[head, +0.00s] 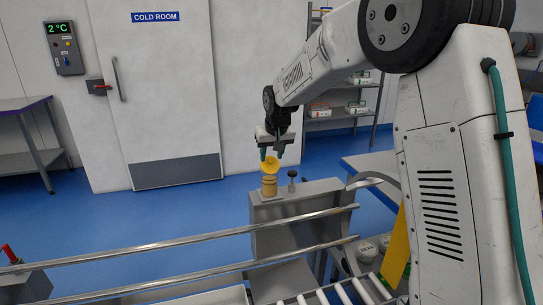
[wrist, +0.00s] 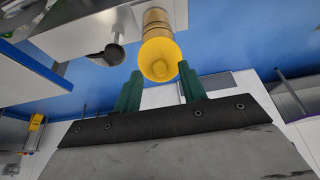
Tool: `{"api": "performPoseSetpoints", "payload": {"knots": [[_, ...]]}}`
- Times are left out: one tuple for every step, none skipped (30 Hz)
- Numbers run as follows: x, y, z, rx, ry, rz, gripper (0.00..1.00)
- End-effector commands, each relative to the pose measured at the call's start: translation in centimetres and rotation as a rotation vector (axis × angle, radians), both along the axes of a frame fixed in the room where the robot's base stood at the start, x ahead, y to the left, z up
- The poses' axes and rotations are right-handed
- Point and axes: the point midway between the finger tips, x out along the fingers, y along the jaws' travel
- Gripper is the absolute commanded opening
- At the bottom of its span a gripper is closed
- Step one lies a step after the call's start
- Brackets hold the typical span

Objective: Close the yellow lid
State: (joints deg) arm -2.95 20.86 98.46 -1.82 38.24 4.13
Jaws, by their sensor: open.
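A small round yellow lid (head: 271,165) sits at the top of a tan ringed cylinder (head: 269,185) on a grey metal housing (head: 296,210). Its round face is tilted toward the head camera. In the wrist view the yellow lid (wrist: 159,54) shows below the cylinder (wrist: 157,20), with a small raised centre. My gripper (head: 271,153) points down just above the lid. Its green fingers are apart, with nothing between them. In the wrist view the lid appears between and beyond the fingertips; I cannot tell whether they touch it.
A black knob (head: 292,175) stands on the housing, close right of the cylinder. Metal rails (head: 200,239) and conveyor rollers (head: 340,293) are in front. A yellow panel (head: 396,250) stands by the conveyor, partly hidden by my arm. Blue floor behind is clear.

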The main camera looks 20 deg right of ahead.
Motion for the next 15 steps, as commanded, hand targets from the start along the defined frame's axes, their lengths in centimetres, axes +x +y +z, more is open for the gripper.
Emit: {"api": "performPoseSetpoints", "payload": {"knots": [[0.16, -0.01, -0.41, 0.000, 0.000, 0.000, 0.41], [0.23, -0.02, -0.56, 0.000, 0.000, 0.000, 0.41], [0.29, -0.02, -0.71, 0.000, 0.000, 0.000, 0.41], [0.32, -0.02, -0.78, 0.000, -0.001, 0.000, 0.41], [0.35, -0.03, -0.82, 0.000, -0.001, 0.000, 0.41], [0.36, -0.03, -0.84, 0.000, -0.001, 0.000, 0.41], [0.36, -0.03, -0.84, 0.000, -0.001, 0.000, 0.41], [0.35, -0.03, -0.83, 0.000, -0.001, 0.000, 0.41], [0.35, -0.04, -0.82, 0.000, -0.001, 0.000, 0.41], [0.35, -0.04, -0.81, 0.000, -0.001, 0.000, 0.41], [0.35, -0.04, -0.81, 0.000, -0.001, 0.000, 0.41], [0.35, -0.04, -0.81, 0.000, -0.001, 0.000, 0.33], [0.34, -0.04, -0.80, 0.000, -0.001, 0.000, 0.25], [0.33, -0.04, -0.80, 0.000, -0.001, 0.000, 0.16], [0.33, -0.04, -0.80, 0.000, -0.001, 0.000, 0.05]]}}
